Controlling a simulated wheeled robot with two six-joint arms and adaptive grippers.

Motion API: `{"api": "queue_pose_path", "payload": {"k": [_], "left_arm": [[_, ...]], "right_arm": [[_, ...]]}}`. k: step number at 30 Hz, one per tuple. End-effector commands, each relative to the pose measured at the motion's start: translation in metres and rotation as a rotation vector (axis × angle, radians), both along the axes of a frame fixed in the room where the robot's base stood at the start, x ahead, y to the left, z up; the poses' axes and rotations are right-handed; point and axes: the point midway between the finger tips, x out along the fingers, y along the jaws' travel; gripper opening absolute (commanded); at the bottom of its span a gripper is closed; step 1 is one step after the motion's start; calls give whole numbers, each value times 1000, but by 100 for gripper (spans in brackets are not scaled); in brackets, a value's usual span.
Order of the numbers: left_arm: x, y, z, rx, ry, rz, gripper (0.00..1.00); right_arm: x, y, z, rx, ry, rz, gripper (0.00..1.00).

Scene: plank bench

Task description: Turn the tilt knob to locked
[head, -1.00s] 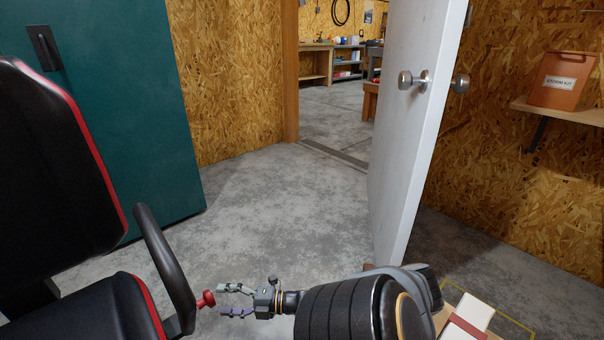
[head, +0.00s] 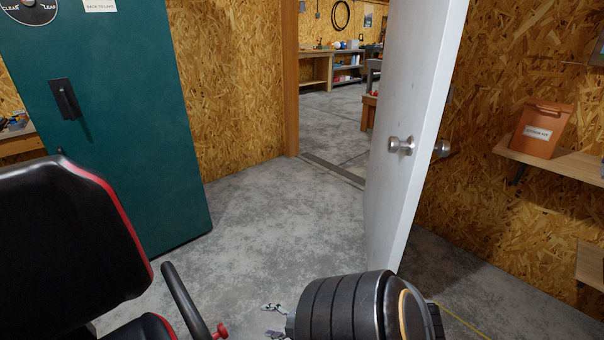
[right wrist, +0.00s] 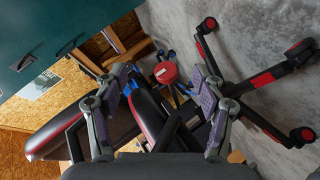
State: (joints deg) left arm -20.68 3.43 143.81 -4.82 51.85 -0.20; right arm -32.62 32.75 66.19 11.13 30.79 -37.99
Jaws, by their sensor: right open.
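The tilt knob, a small red knob, sticks out at the right side of a black chair with red trim (head: 75,235). In the head view the knob (head: 220,331) is at the bottom edge, below the armrest. In the right wrist view the knob (right wrist: 166,72) shows as a round red face between the fingers. My right gripper (head: 268,320) is open and empty, to the right of the knob with a gap. My own arm hides much of it. The gripper also shows in the right wrist view (right wrist: 162,80). My left gripper is in neither view.
A teal cabinet (head: 125,130) stands behind the chair. A white door (head: 405,190) stands open on the right. A shelf (head: 545,160) on the right wall holds an orange bin (head: 541,128). The concrete floor (head: 280,215) between cabinet and door is clear.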

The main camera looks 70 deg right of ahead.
Motion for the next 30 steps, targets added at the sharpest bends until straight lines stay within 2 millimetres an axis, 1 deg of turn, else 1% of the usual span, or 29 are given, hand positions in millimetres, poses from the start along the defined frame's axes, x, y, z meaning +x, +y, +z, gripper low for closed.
{"api": "queue_pose_path", "payload": {"k": [1, 8, 14, 23, 27, 30], "left_arm": [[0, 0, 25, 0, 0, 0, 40], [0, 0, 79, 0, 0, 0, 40], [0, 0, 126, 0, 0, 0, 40], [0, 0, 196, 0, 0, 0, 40], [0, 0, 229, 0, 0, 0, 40], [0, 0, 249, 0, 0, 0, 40]], "right_arm": [[-4, 0, 16, 19, 24, -26, 70], [-27, 3, 27, 105, 141, -146, 70], [-50, 12, 38, 182, 243, -251, 70], [-87, 36, 58, 296, 394, -408, 70], [-105, 51, 70, 345, 465, -479, 70], [-118, 62, 77, 378, 512, -527, 70]]}}
